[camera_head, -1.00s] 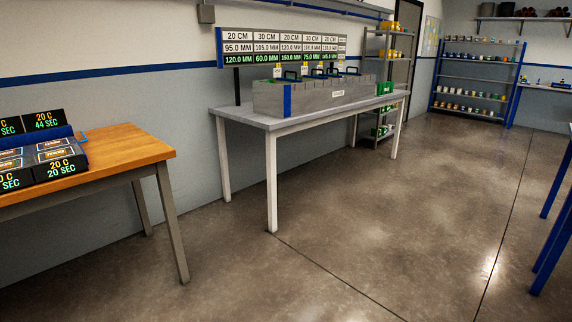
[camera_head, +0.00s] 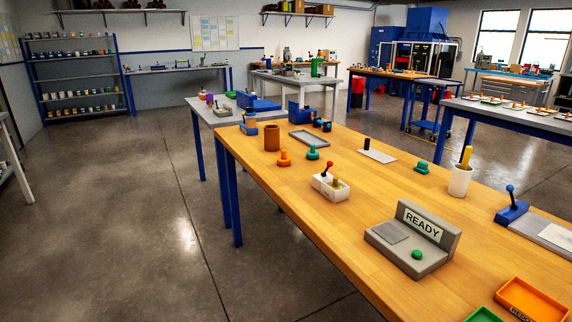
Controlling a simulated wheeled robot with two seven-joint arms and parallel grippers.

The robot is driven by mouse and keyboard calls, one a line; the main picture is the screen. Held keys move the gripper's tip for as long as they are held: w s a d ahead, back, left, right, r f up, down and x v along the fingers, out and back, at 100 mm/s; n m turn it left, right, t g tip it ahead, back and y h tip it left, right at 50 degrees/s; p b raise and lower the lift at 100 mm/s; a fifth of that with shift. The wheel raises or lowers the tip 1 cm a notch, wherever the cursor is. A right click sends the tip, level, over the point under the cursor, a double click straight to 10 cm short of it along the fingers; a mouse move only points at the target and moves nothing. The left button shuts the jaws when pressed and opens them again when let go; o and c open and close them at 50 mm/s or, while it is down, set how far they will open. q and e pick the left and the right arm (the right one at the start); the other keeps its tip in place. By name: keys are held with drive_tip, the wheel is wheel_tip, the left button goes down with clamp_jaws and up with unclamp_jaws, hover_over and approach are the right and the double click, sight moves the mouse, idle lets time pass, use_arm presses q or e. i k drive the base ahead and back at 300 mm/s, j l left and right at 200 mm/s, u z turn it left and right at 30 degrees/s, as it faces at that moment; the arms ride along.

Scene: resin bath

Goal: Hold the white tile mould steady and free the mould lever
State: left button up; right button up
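A small white block-like box, which looks like the white tile mould (camera_head: 329,191), stands on the wooden table (camera_head: 325,235), left of the grey READY stand. A dark lever with a red ball end (camera_head: 328,166) rises from it, leaning slightly. A short tan peg (camera_head: 337,183) stands beside the lever on the same box. At this size I cannot tell how the lever is held. Neither of my grippers shows in the view.
A grey READY stand (camera_head: 412,240) with a green button is close to the right. An orange knob (camera_head: 284,159), a teal knob (camera_head: 313,153), a brown cup (camera_head: 272,137) and a white holder (camera_head: 460,181) stand around. Open floor (camera_head: 130,220) lies to the left.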

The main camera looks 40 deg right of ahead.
sight(330, 163)
drive_tip(key=i+l+z, duration=0.1)
drive_tip(key=i+z, duration=0.15)
drive_tip(key=i, duration=0.4)
drive_tip(key=i+z, duration=0.25)
drive_tip(key=i, duration=0.45)
drive_tip(key=i+j+z, duration=0.15)
drive_tip(key=i+z, duration=0.15)
drive_tip(key=i, duration=0.35)
